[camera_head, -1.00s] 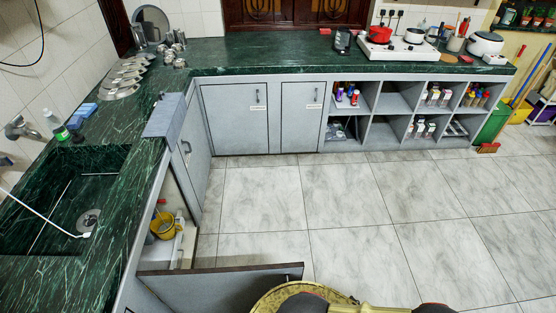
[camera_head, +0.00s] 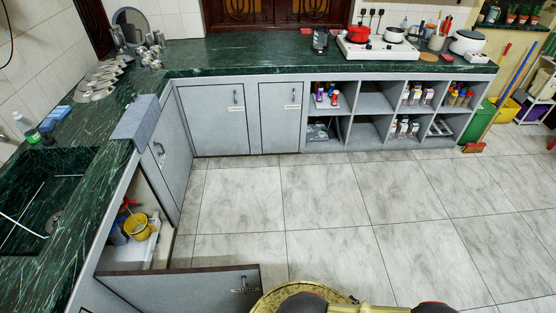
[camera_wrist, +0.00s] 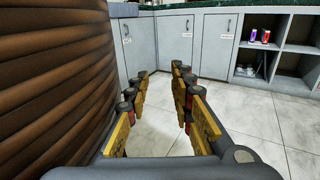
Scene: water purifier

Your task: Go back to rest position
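My gripper (camera_wrist: 160,95) shows in the wrist view with its two yellow fingers apart and nothing between them. It faces the open floor and the grey cabinet doors. In the head view only part of my arm shows at the bottom edge, and the gripper is hidden there. A brown ribbed surface fills the left of the wrist view, close to the gripper.
An open cabinet door (camera_head: 185,290) juts over the floor at the lower left; a yellow bucket (camera_head: 138,228) stands inside that cabinet. The green counter (camera_head: 230,55) runs along the left and back, with a sink (camera_head: 50,200). The tiled floor (camera_head: 330,210) is clear.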

